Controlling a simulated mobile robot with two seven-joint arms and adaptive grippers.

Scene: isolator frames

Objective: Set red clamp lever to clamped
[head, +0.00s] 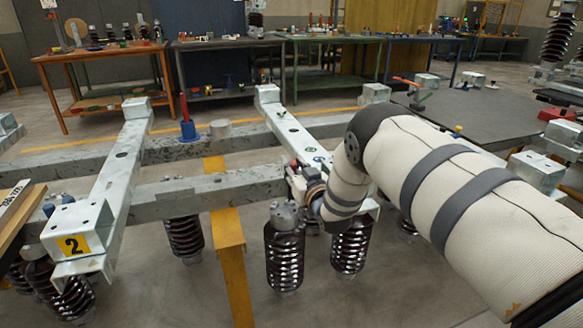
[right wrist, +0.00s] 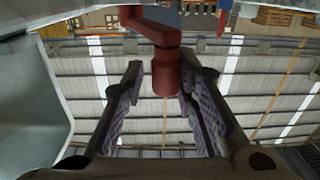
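The red clamp lever (right wrist: 143,22) shows in the right wrist view as a cranked bar at the top, with a round knob (right wrist: 165,76) pointing down. My right gripper (right wrist: 161,68) is open, with one finger on each side of the knob. The right fingertip is close to the knob; I cannot tell whether it touches. In the head view my right gripper (head: 302,184) is at the near beam of the frame, seen small and partly hidden by my own arm. The lever is not clearly visible there. My left gripper is not in view.
A grey steel frame (head: 215,190) with ribbed dark insulators (head: 284,255) beneath it fills the middle. A blue post with a red top (head: 187,127) stands on the far beam. A dark table (head: 480,118) is at right. Pale metal (right wrist: 30,105) borders the right wrist view's left side.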

